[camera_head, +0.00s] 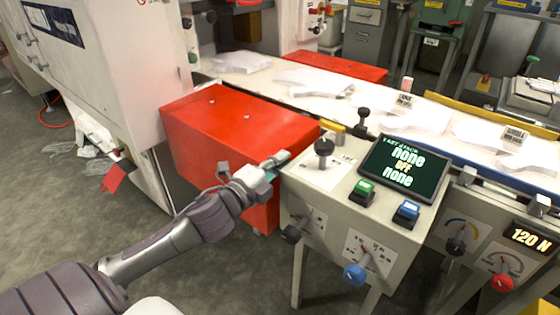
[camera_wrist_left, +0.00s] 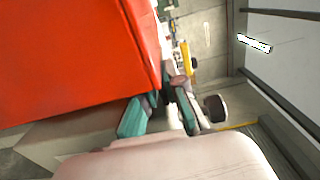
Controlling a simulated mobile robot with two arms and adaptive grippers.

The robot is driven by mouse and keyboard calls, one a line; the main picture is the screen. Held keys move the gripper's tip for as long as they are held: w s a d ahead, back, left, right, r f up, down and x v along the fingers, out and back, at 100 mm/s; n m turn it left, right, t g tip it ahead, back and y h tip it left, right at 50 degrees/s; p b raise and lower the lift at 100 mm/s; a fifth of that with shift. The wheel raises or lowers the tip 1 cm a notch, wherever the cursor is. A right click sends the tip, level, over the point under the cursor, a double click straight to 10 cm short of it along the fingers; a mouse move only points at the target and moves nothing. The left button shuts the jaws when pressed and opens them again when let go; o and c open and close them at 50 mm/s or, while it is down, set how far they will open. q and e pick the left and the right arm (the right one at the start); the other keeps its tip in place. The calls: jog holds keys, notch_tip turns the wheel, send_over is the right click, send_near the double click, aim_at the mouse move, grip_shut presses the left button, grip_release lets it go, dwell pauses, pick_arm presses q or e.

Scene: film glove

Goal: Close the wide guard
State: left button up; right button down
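A large red box-shaped guard (camera_head: 235,125) stands at the near side of the conveyor, between the white machine and the control console. It fills the left of the left wrist view (camera_wrist_left: 70,60). My left gripper (camera_head: 274,168) is at the guard's right front corner, beside the console. In the left wrist view its two teal-padded fingers (camera_wrist_left: 160,116) are apart, with the guard's edge just beyond the left finger; I cannot tell whether they touch. A second red guard (camera_head: 335,66) lies across the conveyor's far side. My right gripper is not in view.
The console (camera_head: 318,185) has a black knob (camera_head: 323,148), green and blue buttons, and a screen (camera_head: 404,166) reading "none OFF none". White film stacks lie on the conveyor (camera_head: 290,92). A white machine (camera_head: 100,70) stands left. Floor is open at lower left.

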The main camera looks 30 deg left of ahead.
pick_arm(q)
jog(key=o, duration=0.3)
jog(key=s, duration=0.8)
jog(key=s+a, duration=0.1)
jog(key=s, duration=0.3)
jog(key=shift+f, duration=0.15)
dwell(0.3)
